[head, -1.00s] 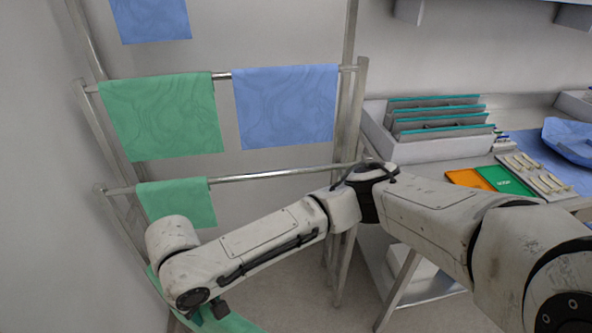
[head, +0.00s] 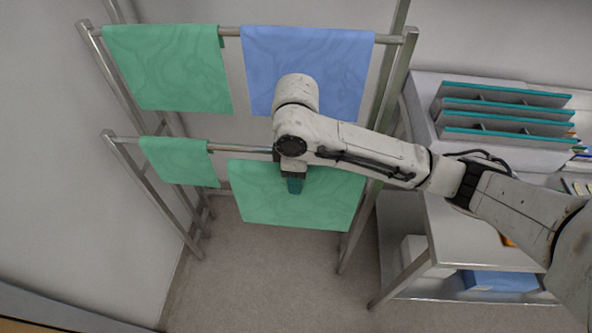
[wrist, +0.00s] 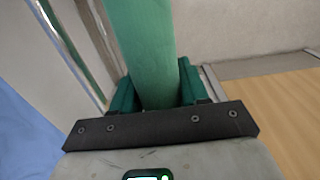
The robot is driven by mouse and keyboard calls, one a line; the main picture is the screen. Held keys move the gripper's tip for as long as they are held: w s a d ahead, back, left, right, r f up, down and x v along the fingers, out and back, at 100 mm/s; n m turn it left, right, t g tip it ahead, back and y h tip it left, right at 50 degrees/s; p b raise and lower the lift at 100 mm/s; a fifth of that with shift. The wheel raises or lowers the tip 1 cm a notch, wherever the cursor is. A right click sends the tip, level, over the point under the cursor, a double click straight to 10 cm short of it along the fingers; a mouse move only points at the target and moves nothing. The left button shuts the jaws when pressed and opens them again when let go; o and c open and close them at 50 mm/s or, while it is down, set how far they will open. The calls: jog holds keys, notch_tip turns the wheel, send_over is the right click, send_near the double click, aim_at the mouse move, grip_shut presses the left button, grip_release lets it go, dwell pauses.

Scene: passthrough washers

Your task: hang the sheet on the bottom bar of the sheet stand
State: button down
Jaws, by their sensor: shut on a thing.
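My gripper (head: 294,185) is shut on a green sheet (head: 250,200) at the right part of the sheet stand (head: 407,52). The sheet is spread out and hangs down; its upper edge is near the bottom bar (head: 242,149). I cannot tell whether it is over the bar or in front of it. In the wrist view, the sheet (wrist: 148,45) passes between the two green-padded fingers of my gripper (wrist: 157,92). My wrist hides part of the bar and of the sheet's top edge.
A smaller green sheet (head: 178,162) hangs on the left of the bottom bar. A green sheet (head: 165,70) and a blue sheet (head: 345,60) hang on the bar above. A work table (head: 455,230) with a divided tray (head: 425,100) stands on the right. The floor (head: 260,285) below is clear.

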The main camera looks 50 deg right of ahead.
jog(key=shift+w+d+f+b, duration=0.1)
jog(key=shift+w+d+b, duration=0.7)
jog(key=shift+w+d, duration=0.65)
jog(key=shift+w+d+r+b, duration=0.1)
jog(key=shift+w+d+b, duration=0.8)
jog(key=shift+d, duration=0.8)
jog(key=shift+w+d+f+b, duration=0.1)
jog(key=shift+w+d+b, duration=0.55)
jog(key=shift+w+d, duration=0.85)
jog(key=shift+s+f+b, duration=0.2)
jog(key=shift+f+b, duration=1.4)
jog(key=shift+f, duration=1.8)
jog(key=shift+c, duration=2.4)
grip_release()
notch_tip(320, 180, up, 11)
jog(key=shift+f+b, duration=0.1)
jog(key=shift+b, duration=0.3)
